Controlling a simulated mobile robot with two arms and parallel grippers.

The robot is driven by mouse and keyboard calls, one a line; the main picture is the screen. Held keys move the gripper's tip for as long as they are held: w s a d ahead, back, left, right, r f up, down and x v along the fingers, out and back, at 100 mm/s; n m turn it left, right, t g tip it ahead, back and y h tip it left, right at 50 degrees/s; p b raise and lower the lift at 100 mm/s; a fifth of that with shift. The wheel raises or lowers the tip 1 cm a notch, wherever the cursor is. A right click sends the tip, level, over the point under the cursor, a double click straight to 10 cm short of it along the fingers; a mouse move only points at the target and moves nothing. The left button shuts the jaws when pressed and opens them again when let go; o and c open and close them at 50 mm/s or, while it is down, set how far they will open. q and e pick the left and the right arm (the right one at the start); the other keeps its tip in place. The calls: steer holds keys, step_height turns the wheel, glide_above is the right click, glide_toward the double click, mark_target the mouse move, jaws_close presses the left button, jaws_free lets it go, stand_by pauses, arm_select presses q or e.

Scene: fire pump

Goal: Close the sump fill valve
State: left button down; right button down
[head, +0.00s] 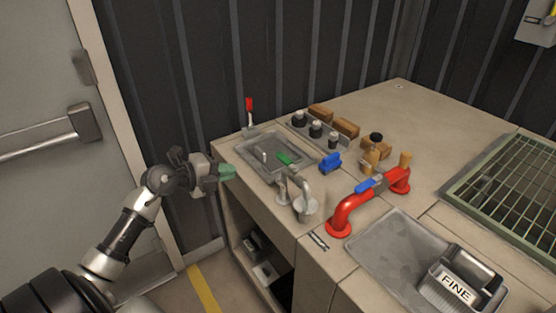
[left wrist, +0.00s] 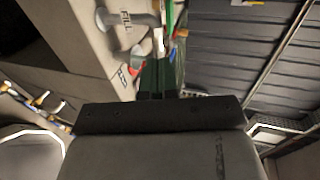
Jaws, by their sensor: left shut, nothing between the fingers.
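My left gripper (head: 227,172) has green fingertips, shut and empty, in front of the counter's left end, left of the sink basin. In the left wrist view its green fingers (left wrist: 156,78) point at the blurred counter. A grey bent pipe (head: 296,182) rises from the counter's front, with a green lever (head: 289,159) just behind its top. In the left wrist view a FILL label (left wrist: 125,22) lies beside a grey pipe, near a green bar (left wrist: 168,14). I cannot tell for sure which handle is the sump fill valve. The right gripper is out of view.
A sunken basin (head: 246,152) and a red-tipped upright lever (head: 249,105) lie beyond the gripper. A red pipe (head: 344,213) with a blue handle (head: 369,185) stands to the right. Black knobs and brown blocks stand behind. A FINE bin (head: 456,287) sits front right.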

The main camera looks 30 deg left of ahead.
mark_target(287, 161)
arm_select(q)
steer(key=r+p+x, duration=0.1)
steer(key=x, duration=1.3)
steer(key=shift+p, duration=0.35)
steer(key=shift+w+r, duration=0.1)
